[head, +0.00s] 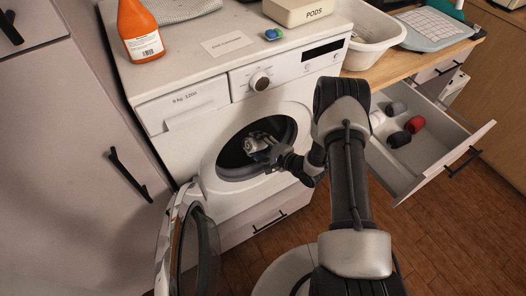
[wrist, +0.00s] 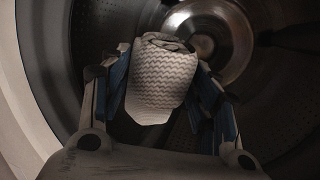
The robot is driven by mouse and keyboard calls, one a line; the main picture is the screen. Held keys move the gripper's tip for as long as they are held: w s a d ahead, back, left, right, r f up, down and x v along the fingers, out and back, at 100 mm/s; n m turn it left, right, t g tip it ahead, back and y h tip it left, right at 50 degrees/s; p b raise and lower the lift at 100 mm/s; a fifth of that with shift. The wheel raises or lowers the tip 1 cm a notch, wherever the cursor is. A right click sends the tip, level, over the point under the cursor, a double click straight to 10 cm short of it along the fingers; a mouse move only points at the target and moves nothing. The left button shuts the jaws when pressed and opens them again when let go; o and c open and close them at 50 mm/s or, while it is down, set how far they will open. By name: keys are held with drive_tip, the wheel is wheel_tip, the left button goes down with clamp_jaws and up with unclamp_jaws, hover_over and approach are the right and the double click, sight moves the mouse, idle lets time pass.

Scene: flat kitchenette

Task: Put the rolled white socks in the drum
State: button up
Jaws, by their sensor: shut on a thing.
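The rolled white socks (wrist: 162,78) are a pale bundle with a zigzag knit. My gripper (wrist: 160,95) is shut on them, with a blue-lined finger on each side. In the wrist view the grey perforated drum (wrist: 95,30) surrounds the bundle, and the bundle looks to be inside it, clear of the back wall. In the head view my gripper (head: 258,146) reaches through the round opening of the washing machine (head: 200,135), with the pale socks partly hidden by the fingers. The machine's door (head: 205,255) stands wide open to the left.
An open drawer (head: 425,155) at right holds white, grey, dark and red rolled bundles. An orange bottle (head: 138,32), a pods box (head: 298,10), a small blue-green pod (head: 273,34) and a card (head: 227,44) are on the machine. A white basket (head: 372,35) stands on the wooden counter.

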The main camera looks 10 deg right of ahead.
drive_tip(key=w+a+f, duration=0.1)
drive_tip(key=w+a, duration=0.1)
drive_tip(key=w, duration=0.4)
drive_tip(key=w+a+f, duration=0.2)
drive_tip(key=w, duration=0.5)
drive_tip(key=shift+w+a, duration=0.2)
drive_tip(key=shift+w, duration=0.05)
drive_tip(key=o, duration=1.1)
drive_tip(key=v, duration=1)
drive_tip(key=shift+s+d+r, duration=0.2)
drive_tip(key=shift+s+d, duration=0.05)
drive_tip(key=shift+s+d+r, duration=0.2)
drive_tip(key=shift+s+d, duration=0.15)
drive_tip(key=shift+s, duration=0.2)
